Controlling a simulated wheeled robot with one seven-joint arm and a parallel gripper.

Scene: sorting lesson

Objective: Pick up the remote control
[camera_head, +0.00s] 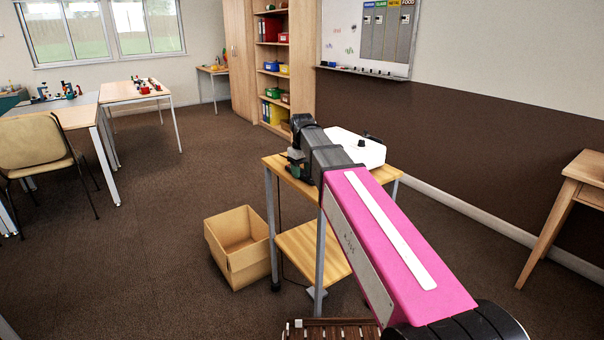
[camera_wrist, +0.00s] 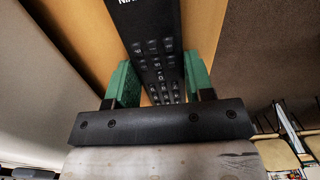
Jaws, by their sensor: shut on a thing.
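The remote control (camera_wrist: 155,45) is black with rows of small buttons and shows in the wrist view. My gripper (camera_wrist: 155,82) has green finger pads, one on each side of the remote, and is shut on it. The wooden top of the small table lies behind the remote; I cannot tell whether the remote still touches it. In the head view my gripper (camera_head: 296,165) is over the left part of the small table (camera_head: 280,168). My arm hides much of the tabletop, and the remote cannot be made out there.
A white device (camera_head: 357,147) stands on the small table behind my arm. An open cardboard box (camera_head: 240,248) is on the floor to the table's left. A wooden table (camera_head: 572,190) is at the right. The carpet at left centre is clear.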

